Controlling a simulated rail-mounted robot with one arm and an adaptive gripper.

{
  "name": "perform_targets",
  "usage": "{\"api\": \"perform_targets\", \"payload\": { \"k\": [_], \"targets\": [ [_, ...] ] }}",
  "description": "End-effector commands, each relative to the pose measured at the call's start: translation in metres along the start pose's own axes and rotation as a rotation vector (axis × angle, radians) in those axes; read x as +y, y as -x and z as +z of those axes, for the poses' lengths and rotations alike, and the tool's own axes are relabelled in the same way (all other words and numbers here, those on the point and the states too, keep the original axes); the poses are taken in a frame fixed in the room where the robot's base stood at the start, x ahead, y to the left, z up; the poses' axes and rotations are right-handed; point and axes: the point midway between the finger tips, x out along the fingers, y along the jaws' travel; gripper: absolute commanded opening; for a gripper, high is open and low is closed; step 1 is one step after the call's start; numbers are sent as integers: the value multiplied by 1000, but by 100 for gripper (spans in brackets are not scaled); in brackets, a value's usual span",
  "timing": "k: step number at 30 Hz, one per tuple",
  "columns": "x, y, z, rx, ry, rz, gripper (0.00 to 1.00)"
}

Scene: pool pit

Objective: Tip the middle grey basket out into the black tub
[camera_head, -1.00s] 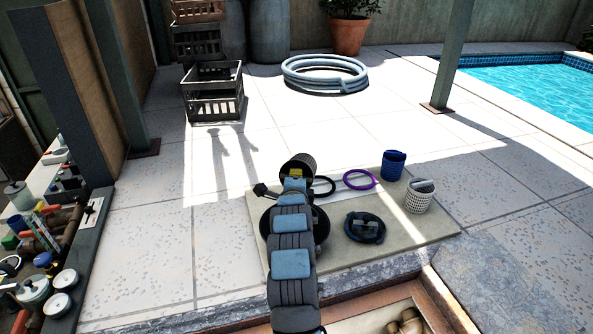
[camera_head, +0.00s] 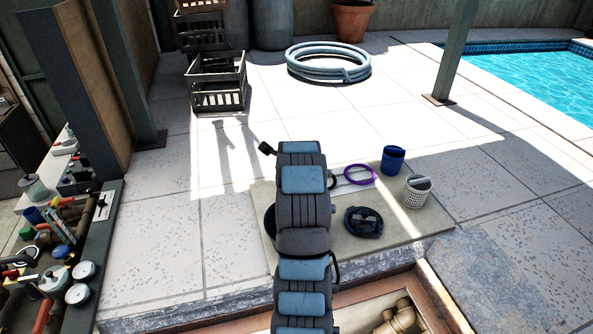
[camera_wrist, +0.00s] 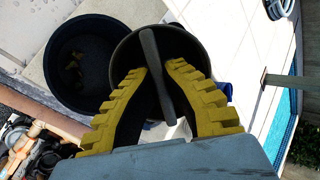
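In the wrist view the dark grey basket (camera_wrist: 127,52) is seen from above, with its bar handle (camera_wrist: 150,50) crossing its mouth. The yellow fingers of my gripper (camera_wrist: 158,70) are on both sides of this handle and appear closed on it. The black tub (camera_wrist: 57,92) is on the left, its rim overlapped by the basket's edge. Some small yellowish-brown bits (camera_wrist: 74,64) lie in the tub. The basket's inside is dark, so its contents cannot be made out. In the head view my arm hides the gripper, the basket and most of the tub (camera_head: 269,222).
An open pit (camera_head: 370,318) lies in front. A cluttered bench (camera_head: 85,240) stands left.

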Motion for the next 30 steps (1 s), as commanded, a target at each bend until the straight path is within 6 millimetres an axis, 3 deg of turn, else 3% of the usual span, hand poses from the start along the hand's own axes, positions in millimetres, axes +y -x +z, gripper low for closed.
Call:
{"api": "perform_targets", "payload": {
  "k": [12,30],
  "targets": [
    [-10,23,5,1,-38,185,0],
    [-10,31,7,5,-59,295,0]
  ]
}}
